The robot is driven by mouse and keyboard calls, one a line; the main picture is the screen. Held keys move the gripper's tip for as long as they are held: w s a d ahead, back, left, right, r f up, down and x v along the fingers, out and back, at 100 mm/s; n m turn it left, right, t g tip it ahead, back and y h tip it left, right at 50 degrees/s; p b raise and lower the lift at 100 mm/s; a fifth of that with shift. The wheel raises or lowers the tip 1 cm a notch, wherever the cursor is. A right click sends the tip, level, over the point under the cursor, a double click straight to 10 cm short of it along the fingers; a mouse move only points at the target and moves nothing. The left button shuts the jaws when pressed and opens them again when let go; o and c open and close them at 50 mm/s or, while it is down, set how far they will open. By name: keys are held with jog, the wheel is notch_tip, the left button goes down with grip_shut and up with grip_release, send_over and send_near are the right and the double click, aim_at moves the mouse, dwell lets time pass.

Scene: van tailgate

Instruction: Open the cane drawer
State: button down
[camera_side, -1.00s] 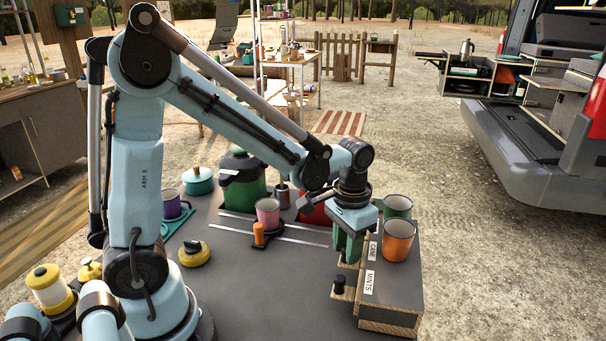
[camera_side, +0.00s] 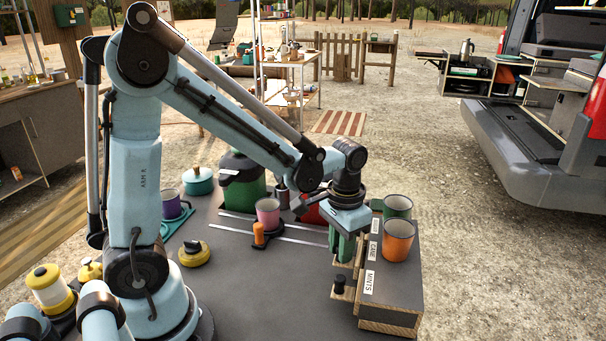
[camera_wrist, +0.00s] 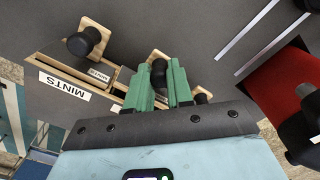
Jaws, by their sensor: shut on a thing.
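The drawer cabinet (camera_side: 395,285) stands at the right of the dark table in the side view, with a CANE label (camera_side: 373,251) and a MINTS label (camera_side: 369,282) on its top edge. My gripper (camera_side: 343,246) is beside the cabinet at the CANE position. In the wrist view, its green fingers (camera_wrist: 166,82) are shut on the black knob (camera_wrist: 159,72) of the cane drawer (camera_wrist: 158,55), whose pale wooden pull plate shows behind the knob. The cane drawer appears pulled out a little from the cabinet. My fingers and wrist hide much of it.
The mints drawer's black knob (camera_side: 339,284) sits close in front of my gripper. Orange (camera_side: 398,240) and green (camera_side: 398,206) mugs stand on the cabinet. A pink mug (camera_side: 268,212) and a red object (camera_wrist: 275,95) are behind.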

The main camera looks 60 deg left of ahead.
jog(key=s+a, duration=0.4)
jog(key=shift+s+a, duration=0.15)
jog(key=shift+s, duration=0.05)
jog(key=c, duration=1.3)
grip_release()
jog(key=shift+r, duration=0.1)
jog(key=shift+r, duration=6)
